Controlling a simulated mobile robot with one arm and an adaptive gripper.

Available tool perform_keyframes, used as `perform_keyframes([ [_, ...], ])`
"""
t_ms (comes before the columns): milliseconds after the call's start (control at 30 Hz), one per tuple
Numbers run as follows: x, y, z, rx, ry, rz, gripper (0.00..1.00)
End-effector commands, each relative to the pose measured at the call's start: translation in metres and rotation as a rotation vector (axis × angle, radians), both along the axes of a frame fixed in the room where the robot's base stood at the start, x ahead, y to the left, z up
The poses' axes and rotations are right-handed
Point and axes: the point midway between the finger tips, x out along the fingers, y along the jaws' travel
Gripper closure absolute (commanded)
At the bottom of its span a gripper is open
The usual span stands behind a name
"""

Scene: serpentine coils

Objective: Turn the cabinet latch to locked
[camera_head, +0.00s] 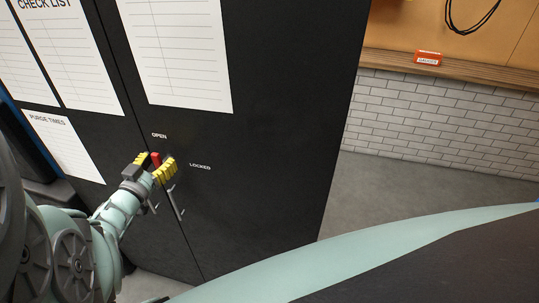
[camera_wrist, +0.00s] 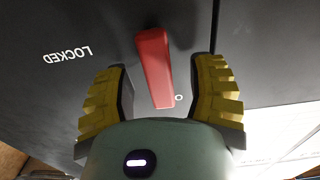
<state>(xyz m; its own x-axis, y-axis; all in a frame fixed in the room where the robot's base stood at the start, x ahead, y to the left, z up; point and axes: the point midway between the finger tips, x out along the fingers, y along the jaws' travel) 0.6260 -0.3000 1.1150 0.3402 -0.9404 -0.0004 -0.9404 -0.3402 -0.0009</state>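The red latch handle (camera_head: 155,159) is on the black cabinet door (camera_head: 270,120), below the word OPEN and left of the word LOCKED. It points up toward OPEN. In the wrist view the red handle (camera_wrist: 154,68) stands between my two yellow fingers, with a gap on each side. My gripper (camera_head: 154,166) is open around the handle; its fingers also show in the wrist view (camera_wrist: 162,90). The word LOCKED (camera_wrist: 67,55) appears upside down at left there. Most of the word OPEN is hidden in the wrist view behind my gripper.
A grey door handle (camera_head: 175,203) hangs just below the latch. Paper sheets (camera_head: 180,60) are fixed to the doors above. A wooden shelf with a red box (camera_head: 428,58) runs along the white brick wall at right. Grey floor is clear right of the cabinet.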

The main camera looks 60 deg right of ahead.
Motion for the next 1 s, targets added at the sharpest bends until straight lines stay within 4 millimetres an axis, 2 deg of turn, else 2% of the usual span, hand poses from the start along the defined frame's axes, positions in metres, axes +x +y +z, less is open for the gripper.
perform_keyframes([
  [67, -0.0007, -0.0008, 0.0000, 0.000, 0.000, -0.002, 0.53],
  [533, -0.0002, -0.0001, 0.0000, 0.000, 0.001, 0.000, 1.00],
  [1000, -0.0009, 0.0000, -0.0015, 0.011, -0.024, 0.001, 1.00],
])
